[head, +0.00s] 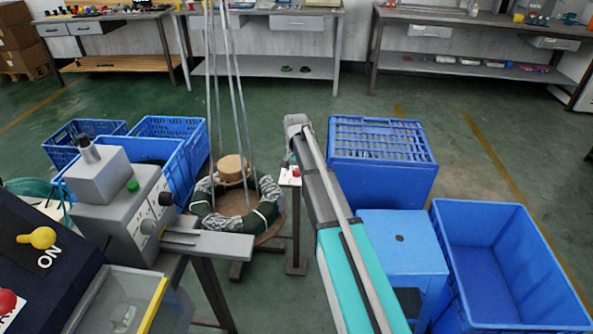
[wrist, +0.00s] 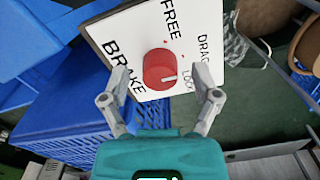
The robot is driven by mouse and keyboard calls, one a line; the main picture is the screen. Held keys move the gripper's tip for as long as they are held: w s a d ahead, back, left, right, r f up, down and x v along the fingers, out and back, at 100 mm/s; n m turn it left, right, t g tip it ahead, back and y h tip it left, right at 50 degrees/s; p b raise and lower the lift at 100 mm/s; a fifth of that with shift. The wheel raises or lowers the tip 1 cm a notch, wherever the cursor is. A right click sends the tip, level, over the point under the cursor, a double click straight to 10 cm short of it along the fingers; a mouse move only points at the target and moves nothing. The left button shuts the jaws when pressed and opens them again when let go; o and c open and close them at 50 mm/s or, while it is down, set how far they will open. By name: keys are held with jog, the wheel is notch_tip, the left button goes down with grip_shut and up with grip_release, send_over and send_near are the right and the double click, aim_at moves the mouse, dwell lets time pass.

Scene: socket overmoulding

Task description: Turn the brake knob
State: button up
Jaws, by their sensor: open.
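In the head view the panel (head: 287,181) and red knob (head: 296,172) are small, on a stand beyond my arm. My fingers are not clear there.
A round stand (head: 270,233) with coiled cable is left of the panel. Blue crates (head: 383,176) are to its right. A grey machine (head: 120,217) and a console with a yellow switch (head: 38,238) are at left. Green floor behind is clear up to the workbenches.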

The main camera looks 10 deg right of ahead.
aim_at(296, 170)
jog(key=shift+m, duration=1.4)
notch_tip(296, 170, up, 14)
jog(key=p, duration=1.3)
jog(key=shift+p, duration=0.4)
jog(key=shift+f, duration=0.1)
jog(key=s+a+n, duration=0.1)
jog(key=s+n, duration=0.9)
jog(key=s, duration=2)
notch_tip(296, 170, up, 14)
jog(key=p, duration=1.3)
jog(key=shift+w+a+f+p, duration=0.15)
jog(key=shift+w+p, duration=0.15)
jog(key=shift+w, duration=0.15)
